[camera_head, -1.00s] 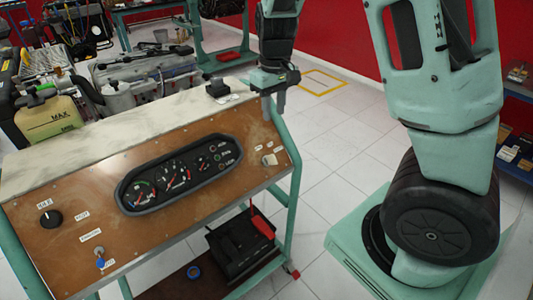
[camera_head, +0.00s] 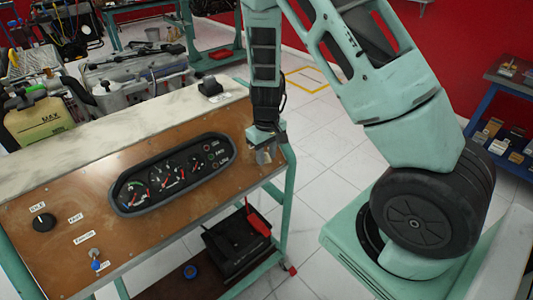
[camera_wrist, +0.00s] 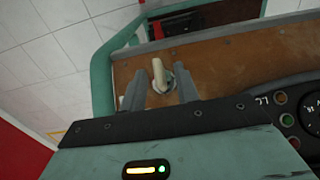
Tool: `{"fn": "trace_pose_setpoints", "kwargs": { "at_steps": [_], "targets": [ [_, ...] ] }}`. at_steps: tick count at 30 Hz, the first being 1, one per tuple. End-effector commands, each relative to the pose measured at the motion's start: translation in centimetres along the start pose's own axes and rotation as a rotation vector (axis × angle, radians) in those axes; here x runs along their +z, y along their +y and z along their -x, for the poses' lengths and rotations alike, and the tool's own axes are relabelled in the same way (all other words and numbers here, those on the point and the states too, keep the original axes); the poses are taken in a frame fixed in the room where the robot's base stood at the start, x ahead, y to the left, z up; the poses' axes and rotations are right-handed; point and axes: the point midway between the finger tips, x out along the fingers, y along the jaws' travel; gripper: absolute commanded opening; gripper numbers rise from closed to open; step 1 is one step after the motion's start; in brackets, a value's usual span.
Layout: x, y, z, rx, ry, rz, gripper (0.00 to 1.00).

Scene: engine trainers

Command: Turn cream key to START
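The cream key (camera_wrist: 158,73) sits in a round switch on the brown panel (camera_head: 80,205), at the panel's right end. In the wrist view it shows as a narrow cream handle between my two grey fingers. My gripper (camera_wrist: 160,78) is open, with one finger on each side of the key and a gap visible around it. In the head view my gripper (camera_head: 263,153) hangs over the right end of the panel and mostly hides the key. Its START label cannot be read.
A black gauge cluster (camera_head: 170,175) sits mid-panel, left of my gripper. A black knob (camera_head: 43,222) and a blue-tipped toggle (camera_head: 95,264) are further left. A small black device (camera_head: 210,88) stands on the pale top ledge. A teal frame (camera_wrist: 103,75) borders the panel.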

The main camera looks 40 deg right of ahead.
Motion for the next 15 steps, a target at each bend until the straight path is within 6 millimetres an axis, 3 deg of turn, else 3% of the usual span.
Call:
{"fn": "trace_pose_setpoints", "kwargs": {
  "at_steps": [8, 12, 15],
  "targets": [
    [-0.01, 0.01, -0.15, 0.000, 0.001, 0.000, 0.31],
    [-0.01, 0.01, -0.14, 0.000, 0.000, 0.000, 0.00],
    [-0.01, 0.01, -0.13, 0.000, 0.000, 0.000, 0.00]
  ]
}}
